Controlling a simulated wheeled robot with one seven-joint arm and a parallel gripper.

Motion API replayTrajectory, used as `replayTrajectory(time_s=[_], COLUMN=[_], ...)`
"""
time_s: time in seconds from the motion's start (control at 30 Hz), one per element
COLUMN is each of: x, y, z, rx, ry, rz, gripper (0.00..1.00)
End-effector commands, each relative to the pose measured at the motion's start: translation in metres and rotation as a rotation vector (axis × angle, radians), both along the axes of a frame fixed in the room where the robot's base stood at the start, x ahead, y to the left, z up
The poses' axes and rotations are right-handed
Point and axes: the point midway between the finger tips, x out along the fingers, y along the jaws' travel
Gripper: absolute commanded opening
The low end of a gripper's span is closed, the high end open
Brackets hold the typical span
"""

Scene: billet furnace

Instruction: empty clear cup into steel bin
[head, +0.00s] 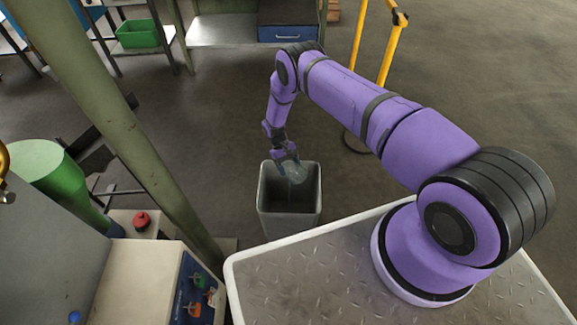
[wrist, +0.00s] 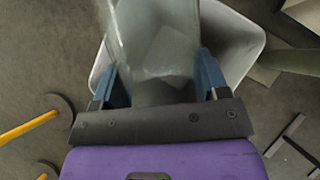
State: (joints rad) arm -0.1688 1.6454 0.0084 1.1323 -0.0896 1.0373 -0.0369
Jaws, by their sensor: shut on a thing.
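The clear cup (head: 294,171) is held at the end of my arm, over the open mouth of the steel bin (head: 290,222) in the head view. My gripper (head: 289,160) is shut on the cup. In the wrist view the cup (wrist: 155,50) sits between the two blue fingers of my gripper (wrist: 158,78), with the bin's pale rim (wrist: 245,50) behind it. The cup looks tilted in the head view. Whether anything is left inside it I cannot tell. The bin's inside is dark, and its contents are not clear.
A green pillar (head: 120,125) slants down left of the bin. A control box (head: 150,283) with knobs stands at lower left. A yellow rail post (head: 390,45) stands behind my arm. Open floor (head: 225,110) lies behind the bin.

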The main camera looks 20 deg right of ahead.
Motion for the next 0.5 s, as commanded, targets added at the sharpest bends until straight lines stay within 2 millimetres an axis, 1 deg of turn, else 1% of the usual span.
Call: replayTrajectory(time_s=[0.5], x=[-0.014], y=[-0.004], z=[0.007], rx=[0.095], ry=[-0.328], rz=[-0.001], gripper=[0.44])
